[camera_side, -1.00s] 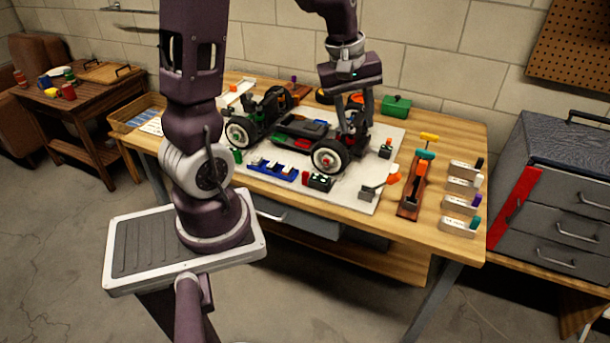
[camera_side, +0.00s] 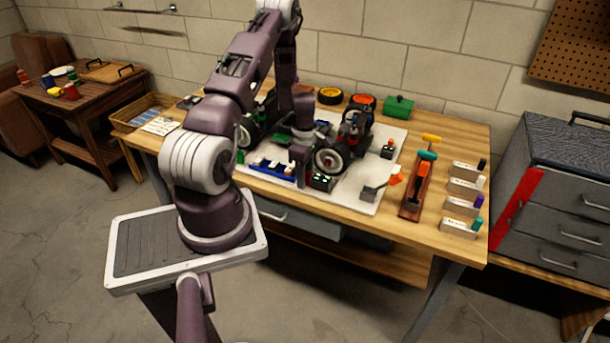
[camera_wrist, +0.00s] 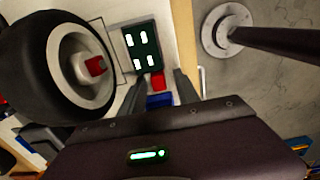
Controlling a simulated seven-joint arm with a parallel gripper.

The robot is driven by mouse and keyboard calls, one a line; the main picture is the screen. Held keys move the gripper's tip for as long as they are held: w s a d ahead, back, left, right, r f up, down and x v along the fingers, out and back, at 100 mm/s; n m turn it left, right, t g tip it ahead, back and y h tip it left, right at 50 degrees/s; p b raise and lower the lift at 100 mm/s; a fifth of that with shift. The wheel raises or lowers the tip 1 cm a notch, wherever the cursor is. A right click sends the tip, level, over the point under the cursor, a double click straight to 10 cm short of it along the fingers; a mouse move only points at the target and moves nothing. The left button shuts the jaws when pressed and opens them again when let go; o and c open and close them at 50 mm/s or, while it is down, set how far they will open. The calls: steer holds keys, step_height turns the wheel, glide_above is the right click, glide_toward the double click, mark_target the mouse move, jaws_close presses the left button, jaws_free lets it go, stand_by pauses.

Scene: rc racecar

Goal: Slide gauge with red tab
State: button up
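A small red block (camera_wrist: 157,80), which may be the red tab, shows between my fingers in the wrist view, with a blue piece (camera_wrist: 158,100) just behind it. In the side view a blue rack (camera_side: 272,168) lies on the white mat, left of my gripper (camera_side: 300,172). In the wrist view my gripper (camera_wrist: 155,95) is open, one finger on each side of the red block. I cannot tell whether the fingers touch it. In the side view the red block is mostly hidden by my gripper.
A dark green block with white marks (camera_wrist: 140,48) sits just beyond my fingertips. The car's large wheel (camera_wrist: 82,65) stands close on the left. A tool holder (camera_side: 412,190) and several labelled blocks (camera_side: 464,190) stand to the right. The mat's front edge is near.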

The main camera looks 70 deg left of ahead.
jaws_close()
steer(key=shift+w, duration=0.1)
stand_by(1.2)
